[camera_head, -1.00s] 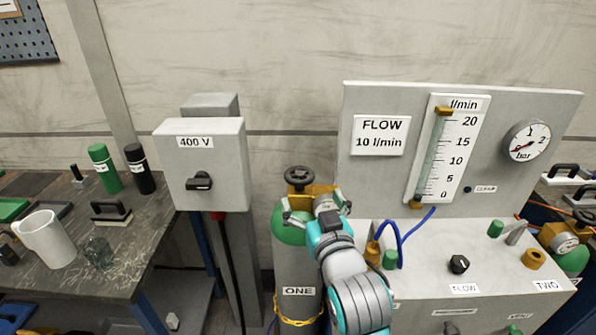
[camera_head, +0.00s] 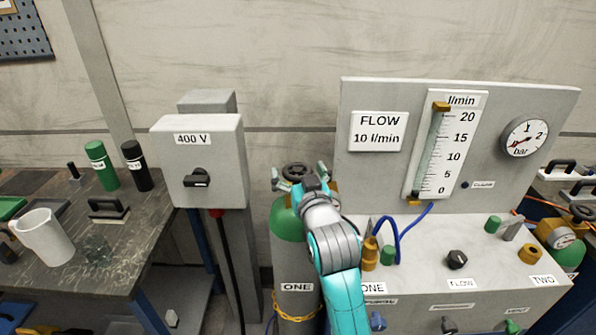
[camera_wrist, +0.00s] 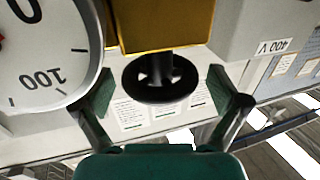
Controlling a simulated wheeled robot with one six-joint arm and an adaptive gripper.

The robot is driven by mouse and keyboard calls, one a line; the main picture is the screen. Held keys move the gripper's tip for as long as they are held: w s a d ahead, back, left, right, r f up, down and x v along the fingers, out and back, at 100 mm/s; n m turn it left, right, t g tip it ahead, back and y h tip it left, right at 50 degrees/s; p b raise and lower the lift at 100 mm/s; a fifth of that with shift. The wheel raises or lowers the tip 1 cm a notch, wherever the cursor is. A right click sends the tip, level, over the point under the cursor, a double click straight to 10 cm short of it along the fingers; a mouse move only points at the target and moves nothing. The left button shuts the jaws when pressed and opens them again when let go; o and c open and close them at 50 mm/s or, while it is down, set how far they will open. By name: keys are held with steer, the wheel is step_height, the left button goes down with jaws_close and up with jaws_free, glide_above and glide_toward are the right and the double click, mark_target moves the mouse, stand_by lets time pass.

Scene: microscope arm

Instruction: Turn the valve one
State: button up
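Valve one is a black handwheel (camera_head: 294,170) on top of the green-shouldered grey cylinder labelled ONE (camera_head: 290,255). The handwheel also shows in the wrist view (camera_wrist: 160,78), below a brass block (camera_wrist: 168,25). My gripper (camera_head: 298,173) is at the height of the handwheel, with a finger on either side of it. In the wrist view my gripper (camera_wrist: 163,98) is open, with green pads left and right of the wheel and gaps on both sides. The pads do not appear to touch the wheel. My arm hides part of the brass valve body in the head view.
A 400 V switch box (camera_head: 197,160) stands close to the left of the cylinder. A flow panel (camera_head: 375,180) with a blue hose (camera_head: 402,235) is to the right. A round gauge (camera_wrist: 45,55) is close to my left finger in the wrist view.

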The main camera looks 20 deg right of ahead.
steer(key=c, duration=1)
steer(key=shift+o, duration=0.2)
steer(key=shift+d+n+y, duration=0.15)
steer(key=shift+n+y, duration=0.25)
steer(key=shift+y, duration=0.3)
steer(key=shift+n+y, duration=0.4)
steer(key=shift+y, duration=0.3)
steer(key=shift+n+g+y, duration=0.8)
steer(key=shift+n+y, duration=1.1)
steer(key=shift+y, duration=0.9)
steer(key=o, duration=1.2)
steer(key=shift+c, duration=0.2)
